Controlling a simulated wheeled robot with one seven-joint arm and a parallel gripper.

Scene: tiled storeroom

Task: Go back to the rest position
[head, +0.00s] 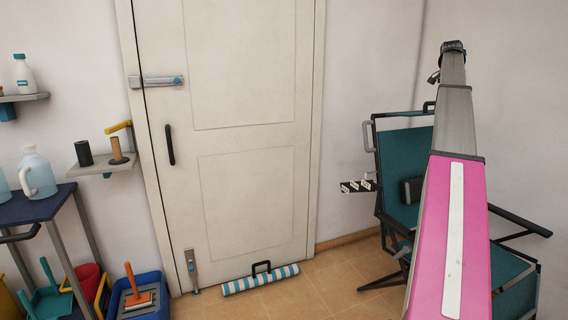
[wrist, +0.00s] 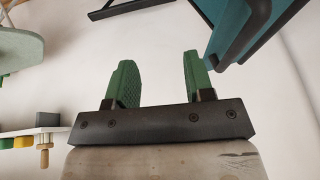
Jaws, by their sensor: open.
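My gripper (wrist: 159,60) shows in the wrist view with two green ridged fingers on a dark bar. The fingers stand apart with only pale wall between and beyond them, so it is open and empty. In the head view the gripper's fingers cannot be made out.
A teal folding chair (head: 402,160) stands at the right. A white door (head: 245,160) is closed, with a striped draught stopper (head: 260,281) at its foot. Wall shelves (head: 103,166), a dark blue table (head: 40,205) and a blue crate (head: 160,278) are at the left.

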